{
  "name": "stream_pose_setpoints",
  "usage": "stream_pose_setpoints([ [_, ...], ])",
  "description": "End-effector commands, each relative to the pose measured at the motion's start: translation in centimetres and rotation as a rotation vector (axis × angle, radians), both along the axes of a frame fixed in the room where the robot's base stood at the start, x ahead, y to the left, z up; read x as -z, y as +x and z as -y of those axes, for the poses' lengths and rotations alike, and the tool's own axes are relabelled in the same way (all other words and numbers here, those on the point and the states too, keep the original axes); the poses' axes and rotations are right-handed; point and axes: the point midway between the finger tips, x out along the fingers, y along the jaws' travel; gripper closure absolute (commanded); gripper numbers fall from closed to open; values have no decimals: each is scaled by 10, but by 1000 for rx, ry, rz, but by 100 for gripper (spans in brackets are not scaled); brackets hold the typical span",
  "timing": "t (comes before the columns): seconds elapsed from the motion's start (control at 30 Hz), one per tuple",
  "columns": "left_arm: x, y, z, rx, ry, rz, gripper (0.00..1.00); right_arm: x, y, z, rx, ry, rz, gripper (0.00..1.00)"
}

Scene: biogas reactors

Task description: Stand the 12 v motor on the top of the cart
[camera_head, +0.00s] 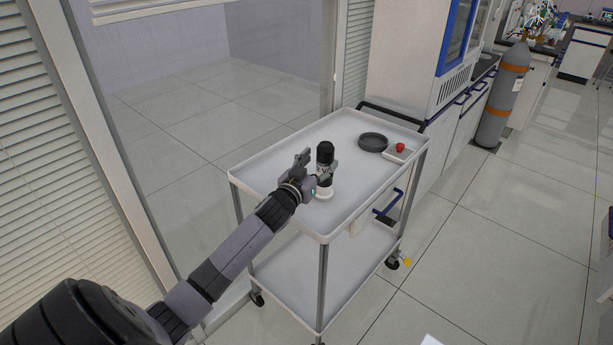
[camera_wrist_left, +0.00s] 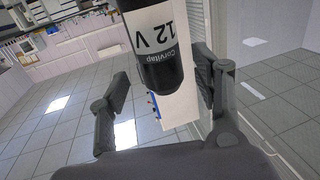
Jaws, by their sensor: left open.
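The 12 V motor (camera_head: 325,154) is a black and white cylinder. It stands upright on the cart's top (camera_head: 270,165), its white lower end appearing to rest on the surface. In the left wrist view the motor (camera_wrist_left: 155,35) shows its "12 V" label and black rounded end. My left gripper (camera_head: 319,166) is open, with one finger on either side of the motor. In the left wrist view a clear gap shows at the left finger, and the right finger is closer; contact there is unclear. My right gripper is out of view.
A dark round dish (camera_head: 373,142) and a small box with a red button (camera_head: 400,150) sit at the cart's far right end. Around them the top is mostly clear. A glass partition stands behind the cart, and a gas cylinder (camera_head: 503,95) stands by the cabinets at right.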

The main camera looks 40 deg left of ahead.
Motion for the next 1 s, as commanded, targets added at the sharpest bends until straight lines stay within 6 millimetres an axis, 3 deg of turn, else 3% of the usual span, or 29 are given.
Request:
stream_pose_setpoints([
  [0.2, 2, -44, 7, 1, -2, -3, 41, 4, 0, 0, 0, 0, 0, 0],
  [0.4, 1, -70, 10, 0, 0, -2, 41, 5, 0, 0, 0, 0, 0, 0],
  [0.6, 0, -79, 12, 0, 0, -1, 41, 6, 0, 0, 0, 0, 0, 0],
  [1.0, 0, -79, 12, 0, -1, 0, 41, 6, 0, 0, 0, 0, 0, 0],
])
